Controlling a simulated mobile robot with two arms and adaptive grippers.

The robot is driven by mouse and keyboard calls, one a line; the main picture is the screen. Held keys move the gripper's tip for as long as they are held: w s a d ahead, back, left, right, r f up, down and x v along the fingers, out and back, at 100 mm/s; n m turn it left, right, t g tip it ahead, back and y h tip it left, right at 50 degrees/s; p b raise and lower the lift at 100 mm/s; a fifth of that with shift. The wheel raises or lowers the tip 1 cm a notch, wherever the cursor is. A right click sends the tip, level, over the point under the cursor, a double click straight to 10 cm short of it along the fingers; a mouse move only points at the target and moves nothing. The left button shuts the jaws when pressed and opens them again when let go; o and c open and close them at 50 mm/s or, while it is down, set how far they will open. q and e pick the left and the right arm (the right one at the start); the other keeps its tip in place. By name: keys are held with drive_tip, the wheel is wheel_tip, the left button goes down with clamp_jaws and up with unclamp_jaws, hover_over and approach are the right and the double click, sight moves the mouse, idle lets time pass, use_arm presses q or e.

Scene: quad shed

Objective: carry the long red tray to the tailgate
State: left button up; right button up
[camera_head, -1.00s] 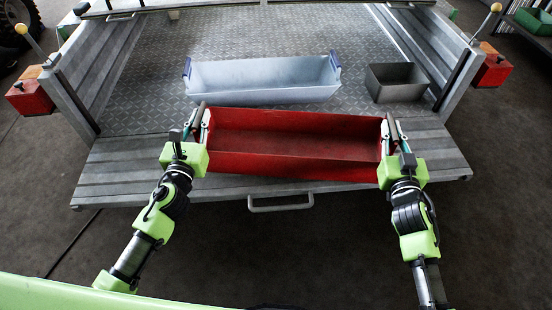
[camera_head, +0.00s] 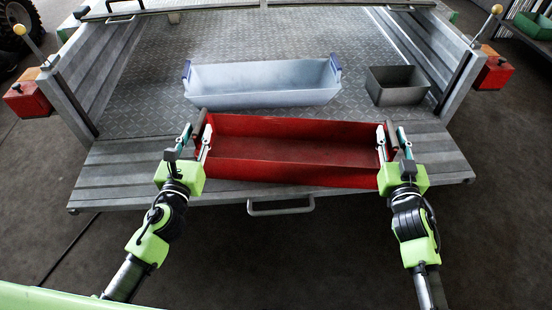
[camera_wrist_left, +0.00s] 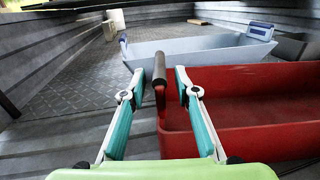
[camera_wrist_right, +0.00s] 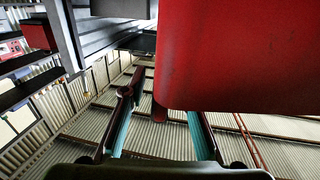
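The long red tray (camera_head: 290,172) lies across the ribbed tailgate (camera_head: 120,172), in front of the trailer bed, and looks set down on it. It has a dark bar handle at each end. My left gripper (camera_head: 196,140) is open, its fingers apart on either side of the left handle (camera_wrist_left: 160,75), with gaps visible in the left wrist view. My right gripper (camera_head: 392,140) is open at the right handle (camera_wrist_right: 160,108), which shows between its spread fingers in the right wrist view. The red tray wall (camera_wrist_right: 235,60) fills much of that view. The tray looks empty.
A pale blue-grey tray (camera_head: 265,85) with blue handles stands behind the red tray on the bed. A dark grey bin (camera_head: 398,85) stands to its right. Side walls (camera_head: 88,80) flank the bed. A metal grab handle (camera_head: 280,206) sticks out from the tailgate's front edge.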

use_arm(q)
drive_tip(key=s, duration=0.8)
drive_tip(key=shift+s, duration=0.25)
use_arm(e)
drive_tip(key=s, duration=1.2)
use_arm(q)
drive_tip(key=shift+r, duration=0.15)
use_arm(e)
drive_tip(key=shift+r, duration=0.1)
